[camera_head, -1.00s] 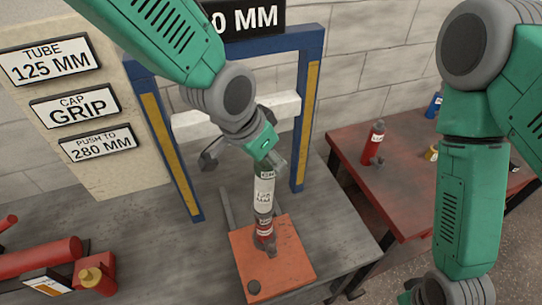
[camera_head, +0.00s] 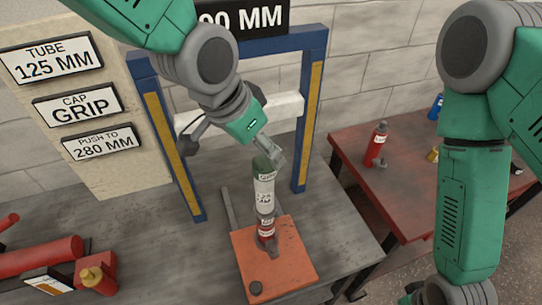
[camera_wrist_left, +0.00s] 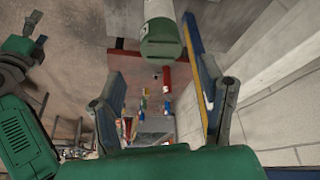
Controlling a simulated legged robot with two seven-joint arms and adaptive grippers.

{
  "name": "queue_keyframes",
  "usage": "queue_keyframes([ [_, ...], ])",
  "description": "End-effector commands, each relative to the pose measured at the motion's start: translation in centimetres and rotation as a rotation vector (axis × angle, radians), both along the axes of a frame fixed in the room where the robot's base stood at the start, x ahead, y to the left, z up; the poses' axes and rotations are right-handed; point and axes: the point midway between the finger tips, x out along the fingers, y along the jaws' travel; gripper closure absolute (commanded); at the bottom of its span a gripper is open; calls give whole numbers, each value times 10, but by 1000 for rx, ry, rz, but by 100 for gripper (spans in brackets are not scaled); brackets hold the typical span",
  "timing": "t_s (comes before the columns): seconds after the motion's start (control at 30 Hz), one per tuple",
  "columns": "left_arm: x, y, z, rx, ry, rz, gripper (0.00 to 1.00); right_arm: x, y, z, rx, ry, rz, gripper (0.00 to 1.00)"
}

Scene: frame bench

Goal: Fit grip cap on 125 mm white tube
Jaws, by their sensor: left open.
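The white tube (camera_head: 264,190), with a 125 mm label, stands upright on a red labelled piece (camera_head: 266,228) over an orange plate (camera_head: 285,268). A dark green cap (camera_head: 262,165) marked GRIP sits on its top end. In the wrist view the cap's end (camera_wrist_left: 161,48) and part of the white tube (camera_wrist_left: 158,10) show at the top. My left gripper (camera_head: 232,155) is open and empty, above and left of the cap. Its spread fingers also show in the left wrist view (camera_wrist_left: 165,100).
A blue frame (camera_head: 310,120) with yellow strips stands behind the tube. A sign board (camera_head: 95,170) reads tube 125 mm, cap grip, push to 280 mm. Red parts (camera_head: 40,258) lie at the left. A red table (camera_head: 405,205) with a red bottle (camera_head: 377,145) is at the right.

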Motion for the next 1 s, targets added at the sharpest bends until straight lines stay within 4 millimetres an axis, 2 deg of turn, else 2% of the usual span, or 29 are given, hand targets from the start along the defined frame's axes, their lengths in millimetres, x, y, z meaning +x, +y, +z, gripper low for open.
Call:
queue_keyframes([
  [0.1, -5, 8, 25, -2, -2, 1, 37, 0, 0, 0, 0, 0, 1, 34],
  [0.33, -12, 15, 50, 2, 2, 0, 37, 1, -2, -1, 3, 1, 1, 34],
  [1.0, -14, 19, 55, 1, 2, 0, 37, 3, -2, -1, 3, 2, 1, 34],
])
